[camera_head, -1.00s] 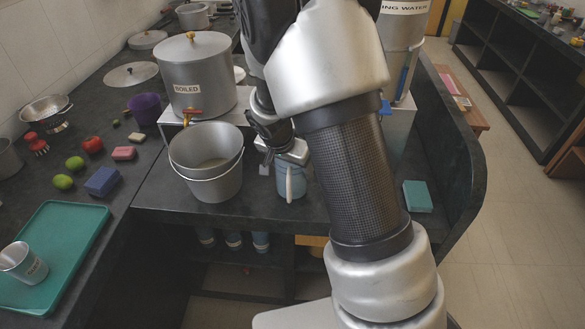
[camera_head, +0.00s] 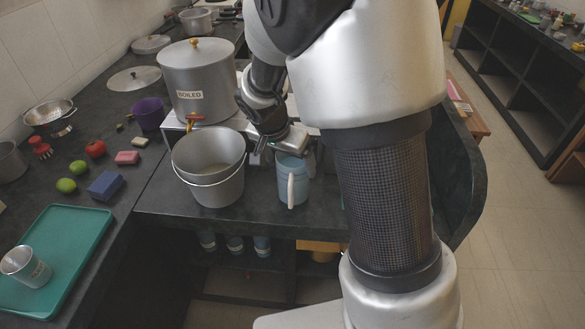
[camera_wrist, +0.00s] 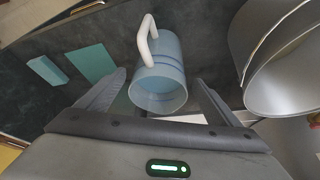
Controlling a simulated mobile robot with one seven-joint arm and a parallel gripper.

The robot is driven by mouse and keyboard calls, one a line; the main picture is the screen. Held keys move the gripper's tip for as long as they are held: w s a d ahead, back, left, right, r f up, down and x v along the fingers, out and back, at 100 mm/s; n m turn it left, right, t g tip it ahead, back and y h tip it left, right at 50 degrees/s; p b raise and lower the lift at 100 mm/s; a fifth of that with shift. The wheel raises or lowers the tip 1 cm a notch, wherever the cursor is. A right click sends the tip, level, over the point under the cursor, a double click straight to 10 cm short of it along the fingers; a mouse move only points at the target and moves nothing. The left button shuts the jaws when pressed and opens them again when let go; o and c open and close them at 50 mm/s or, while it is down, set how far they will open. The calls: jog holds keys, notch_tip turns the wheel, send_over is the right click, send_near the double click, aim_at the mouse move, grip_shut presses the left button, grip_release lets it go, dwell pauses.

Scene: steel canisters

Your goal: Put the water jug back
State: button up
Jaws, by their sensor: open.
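The water jug, a light blue cup-shaped jug (camera_head: 293,184) with a white handle, stands on the dark counter near its front edge, right of a steel bucket. In the wrist view the jug (camera_wrist: 158,72) shows its open mouth towards me, with its handle on the far side. My gripper (camera_head: 276,146) is just behind and above the jug's rim. In the wrist view its two fingers (camera_wrist: 160,88) are spread wide, one on either side of the jug, with visible gaps. The gripper is open and empty. My arm hides part of the counter to the right.
The steel bucket (camera_head: 210,184) stands close left of the jug; its wall (camera_wrist: 275,45) is near the right finger. A large pot labelled BOILED (camera_head: 200,80) stands behind. A green tray (camera_head: 75,240) holds a steel cup (camera_head: 25,266).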

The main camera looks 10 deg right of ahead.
jog(key=v, duration=0.4)
jog(key=shift+s+r, duration=0.1)
jog(key=shift+r, duration=0.15)
jog(key=s+d+r+n+t+y, duration=0.1)
jog(key=s+r+n, duration=0.3)
jog(key=s+r, duration=0.3)
jog(key=s+d+r+n+t+y, duration=0.1)
jog(key=s+r+n, duration=0.3)
jog(key=s, duration=1)
notch_tip(320, 180, up, 3)
jog(key=shift+s+d+r+y, duration=0.25)
jog(key=shift+s+d+y, duration=0.1)
jog(key=shift+y, duration=0.05)
notch_tip(320, 180, up, 11)
jog(key=p, duration=1.1)
jog(key=shift+r, duration=0.1)
